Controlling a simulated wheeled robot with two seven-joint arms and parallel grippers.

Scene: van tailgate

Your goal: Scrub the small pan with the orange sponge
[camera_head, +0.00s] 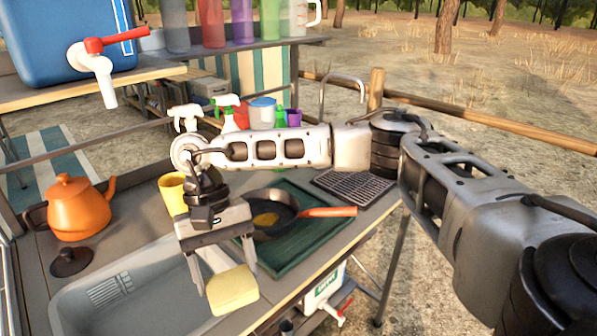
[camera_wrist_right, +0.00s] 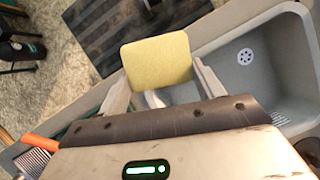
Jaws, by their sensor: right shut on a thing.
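My right gripper (camera_head: 227,280) is shut on a yellow sponge (camera_head: 233,291) and holds it over the front edge of the grey sink. The right wrist view also shows the sponge (camera_wrist_right: 157,62) between its two fingers. I see no orange-coloured sponge. The small black pan (camera_head: 286,224) has a brownish-yellow patch inside and an orange handle (camera_head: 330,212) pointing right. It lies on a dark green tray (camera_head: 305,247), behind and to the right of the gripper, which partly hides its left side. My left gripper is not in view.
The grey sink (camera_head: 80,300) lies at the front left. An orange kettle (camera_head: 75,210) and a dark lid (camera_head: 71,262) stand beside it. A yellow cup (camera_head: 172,195) stands near the pan. A black rack (camera_head: 352,187), faucet (camera_head: 343,79) and bottles are behind.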

